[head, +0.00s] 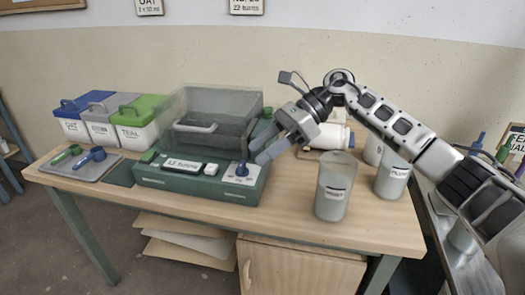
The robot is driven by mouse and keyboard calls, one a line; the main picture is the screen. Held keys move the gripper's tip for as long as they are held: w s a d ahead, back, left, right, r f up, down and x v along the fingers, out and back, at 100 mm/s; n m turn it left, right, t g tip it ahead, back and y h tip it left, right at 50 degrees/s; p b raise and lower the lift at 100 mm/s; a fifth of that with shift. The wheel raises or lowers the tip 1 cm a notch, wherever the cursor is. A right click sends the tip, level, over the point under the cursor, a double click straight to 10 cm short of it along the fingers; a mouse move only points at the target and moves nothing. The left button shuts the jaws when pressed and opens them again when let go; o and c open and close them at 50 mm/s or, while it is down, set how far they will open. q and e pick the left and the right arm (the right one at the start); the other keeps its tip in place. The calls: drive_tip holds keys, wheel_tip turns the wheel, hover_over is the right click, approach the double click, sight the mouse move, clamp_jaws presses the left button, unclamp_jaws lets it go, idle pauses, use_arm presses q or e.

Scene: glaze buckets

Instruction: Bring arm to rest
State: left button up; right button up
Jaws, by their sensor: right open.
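My right arm (400,124) reaches in from the right over the wooden table (300,221). My right gripper (265,150) is open, its fingers pointing down and left beside the blue knob (242,169) on the green machine (190,182). I cannot tell whether a finger touches the knob. Nothing shows between the fingers. The machine has a clear smoky hood (215,105) with a light handle. My left gripper is not in view.
Three lidded buckets, blue (73,129), grey (101,132) and green (137,136), stand at the back left. A tray (93,171) holds a green and a blue scoop. Grey containers (333,190) and (391,180) stand at the right.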

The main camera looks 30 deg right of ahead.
drive_tip(key=shift+a+f, duration=0.15)
drive_tip(key=shift+a, duration=0.25)
drive_tip(key=s+a+f+m+t+y, duration=0.25)
drive_tip(key=a+m+t, duration=0.4)
drive_tip(key=m, duration=0.35)
drive_tip(key=s+a+f+m+t+y, duration=0.1)
drive_tip(key=a+f+m+t+y, duration=0.3)
drive_tip(key=a+m, duration=0.5)
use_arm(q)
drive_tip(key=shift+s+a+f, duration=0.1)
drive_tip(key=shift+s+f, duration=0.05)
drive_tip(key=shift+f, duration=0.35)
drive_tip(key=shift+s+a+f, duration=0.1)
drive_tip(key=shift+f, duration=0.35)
use_arm(e)
drive_tip(key=s+d+f+m+h, duration=0.3)
drive_tip(key=s+f+m+h, duration=0.4)
drive_tip(key=f+m, duration=0.3)
drive_tip(key=s+d+f+m+g+h, duration=0.1)
drive_tip(key=s+d+f+m+h, duration=0.2)
drive_tip(key=m, duration=1.6)
drive_tip(key=s+f+h, duration=0.4)
drive_tip(key=s+f, duration=0.3)
drive_tip(key=shift+d+f+h, duration=0.2)
drive_tip(key=shift+f+h, duration=0.15)
drive_tip(key=shift+f, duration=0.05)
